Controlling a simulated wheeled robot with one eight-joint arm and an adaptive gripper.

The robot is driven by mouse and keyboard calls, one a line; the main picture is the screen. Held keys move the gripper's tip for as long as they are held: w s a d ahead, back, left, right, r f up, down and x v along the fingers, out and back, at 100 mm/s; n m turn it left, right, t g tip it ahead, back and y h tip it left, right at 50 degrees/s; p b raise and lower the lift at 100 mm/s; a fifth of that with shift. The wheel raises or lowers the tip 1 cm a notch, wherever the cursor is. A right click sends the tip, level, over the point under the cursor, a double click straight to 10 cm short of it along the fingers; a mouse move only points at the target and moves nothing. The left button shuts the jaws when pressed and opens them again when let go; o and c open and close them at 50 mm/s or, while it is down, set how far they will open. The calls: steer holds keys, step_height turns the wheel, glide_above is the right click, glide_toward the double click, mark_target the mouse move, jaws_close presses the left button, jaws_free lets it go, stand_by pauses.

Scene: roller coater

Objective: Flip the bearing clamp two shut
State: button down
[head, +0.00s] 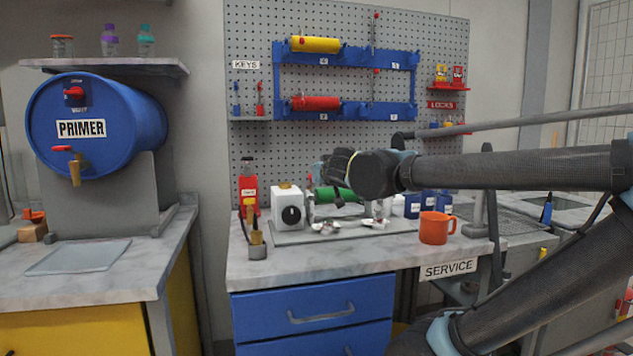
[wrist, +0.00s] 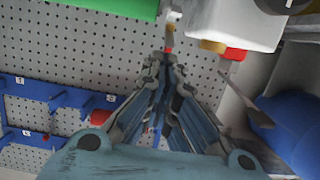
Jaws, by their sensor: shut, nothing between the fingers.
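The green roller (head: 335,194) lies across the coater, right of a white box with a black knob (head: 289,209). In the wrist view the green roller (wrist: 105,8) is at the top edge, with a pale bearing block (wrist: 173,14) at its end. Two small silvery parts, one left (head: 325,228) and one right (head: 375,225), sit in front of the roller; I cannot tell which is bearing clamp two or how it is turned. My gripper (head: 318,174) is above the roller's left end, shut and empty. In the wrist view my gripper's fingertips (wrist: 165,58) are together, just below the bearing block.
A red bottle (head: 248,187) and a padlock-like brass piece (head: 257,245) stand left of the coater. An orange mug (head: 436,228) stands at the bench's right front, with blue containers (head: 428,203) behind. The pegboard (head: 250,50) with its blue rack (head: 345,57) rises behind.

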steer(key=s+d+f, duration=0.1)
steer(key=s+f, duration=0.3)
steer(key=s, duration=0.2)
steer(key=shift+s+d+f, duration=0.15)
steer(key=shift+d+f, duration=0.15)
steer(key=shift+d, duration=0.05)
